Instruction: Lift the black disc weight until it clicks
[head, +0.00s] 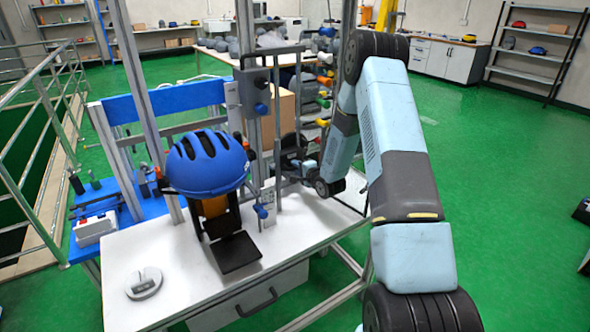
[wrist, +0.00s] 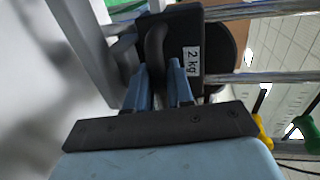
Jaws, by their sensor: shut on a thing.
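The black disc weight (head: 289,143) sits on the vertical guide rods of the drop tower, a little above the white table. In the wrist view the black weight (wrist: 213,45) shows a white "2 kg" label and a black curved handle. My gripper (wrist: 160,80) has its two blue fingers shut on this handle. In the head view my gripper (head: 303,167) is small, beside the weight, and the fingers' grip is hard to make out. Whether the weight has reached a catch cannot be told.
A blue helmet (head: 207,162) sits on a black stand on the white table (head: 180,247), left of the rods. A round grey device (head: 144,283) lies at the table's front left. A grey box with a blue knob (head: 254,93) is on the tower. Shelves with coloured handles stand behind.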

